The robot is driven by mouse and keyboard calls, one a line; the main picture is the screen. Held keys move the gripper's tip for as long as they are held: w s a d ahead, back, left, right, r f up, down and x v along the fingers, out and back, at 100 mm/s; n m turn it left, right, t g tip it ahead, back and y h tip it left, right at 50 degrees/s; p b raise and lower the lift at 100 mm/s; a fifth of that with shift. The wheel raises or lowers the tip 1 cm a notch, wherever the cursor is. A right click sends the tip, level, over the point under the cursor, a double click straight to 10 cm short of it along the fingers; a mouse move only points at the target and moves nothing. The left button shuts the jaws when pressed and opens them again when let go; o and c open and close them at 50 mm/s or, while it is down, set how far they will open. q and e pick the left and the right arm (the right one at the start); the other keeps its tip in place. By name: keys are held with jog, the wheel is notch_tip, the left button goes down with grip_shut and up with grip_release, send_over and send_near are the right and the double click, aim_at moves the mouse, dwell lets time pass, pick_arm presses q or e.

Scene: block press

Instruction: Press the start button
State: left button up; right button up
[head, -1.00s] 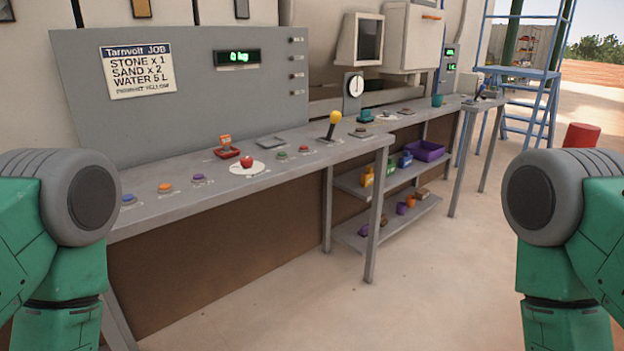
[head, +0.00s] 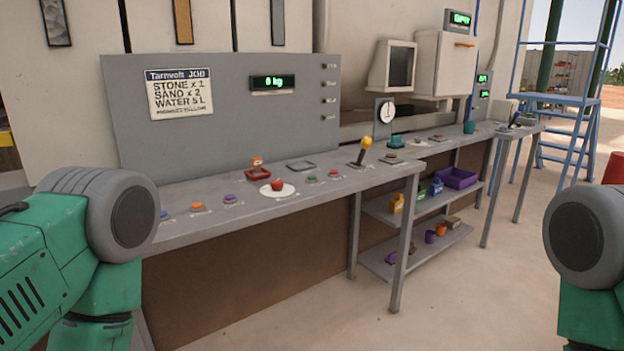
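The grey console bench (head: 352,190) runs from lower left to back right. Along its top are a blue button (head: 163,215), an orange button (head: 197,206), a purple button (head: 229,198), a small green button (head: 311,179) and a small red button (head: 333,174). A red apple-like object (head: 277,184) sits on a white round plate (head: 265,191). The button labels are too small to read, so I cannot tell which is the start button. Neither gripper is in view; only the upper parts of my arms show at both sides.
A yellow-knobbed lever (head: 365,143) and a red scale-like device (head: 257,171) stand on the bench. A job sign (head: 180,94) and a display reading 0 kg (head: 273,82) are on the back panel. Shelves below hold a purple crate (head: 457,177). The floor in front is clear.

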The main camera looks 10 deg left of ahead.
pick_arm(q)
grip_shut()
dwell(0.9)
